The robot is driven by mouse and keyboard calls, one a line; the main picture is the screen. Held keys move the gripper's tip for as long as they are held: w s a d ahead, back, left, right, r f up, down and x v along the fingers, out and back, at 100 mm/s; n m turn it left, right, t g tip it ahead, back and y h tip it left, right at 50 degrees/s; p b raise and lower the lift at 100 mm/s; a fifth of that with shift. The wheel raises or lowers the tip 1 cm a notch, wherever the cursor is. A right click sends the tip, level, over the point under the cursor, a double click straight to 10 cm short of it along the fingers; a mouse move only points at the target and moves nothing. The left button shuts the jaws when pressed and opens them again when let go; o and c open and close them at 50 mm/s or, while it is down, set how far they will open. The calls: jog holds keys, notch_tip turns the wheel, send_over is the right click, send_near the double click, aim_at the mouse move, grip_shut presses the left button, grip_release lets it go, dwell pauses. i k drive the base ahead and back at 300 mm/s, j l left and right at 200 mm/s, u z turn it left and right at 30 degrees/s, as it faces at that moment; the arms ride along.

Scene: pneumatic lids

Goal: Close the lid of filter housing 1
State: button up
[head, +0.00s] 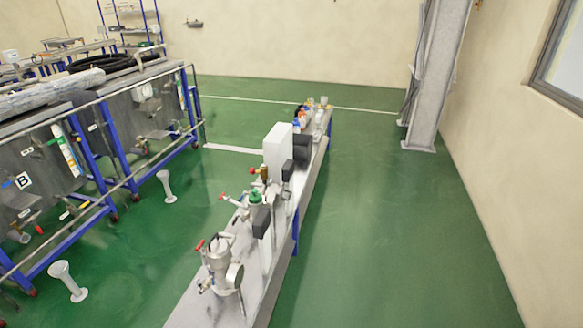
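A silver cylindrical housing (217,262) stands on the near part of the long narrow bench, with red-handled valves around it. A round grey disc (235,276) is at its right side, facing the camera; it may be an open lid or a gauge, I cannot tell. A smaller assembly with a green part (255,196) and a dark box (260,221) stands farther along the bench. No number label is readable, so I cannot tell which is filter housing 1. My gripper is not in view.
The grey bench (190,312) runs from the bottom up to the right, with a white box (277,151) and small items on it. Blue-framed tanks with railings (100,168) stand left. Green floor (385,235) is clear right of the bench. A grey column (433,75) stands behind.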

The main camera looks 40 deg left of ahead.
aim_at(274, 188)
jog(key=i+j, duration=0.15)
jog(key=i, duration=0.45)
jog(key=i+j+u, duration=0.1)
jog(key=i, duration=0.5)
jog(key=i+u, duration=0.15)
jog(key=i, duration=0.2)
jog(key=i+l+u, duration=0.4)
jog(key=u, duration=0.25)
jog(key=i+l+u, duration=0.2)
jog(key=u, duration=0.3)
jog(key=i+l+u, duration=0.1)
jog(key=l+u, duration=0.7)
jog(key=u, duration=0.15)
jog(key=i+j+z, duration=0.3)
jog(key=j, duration=0.25)
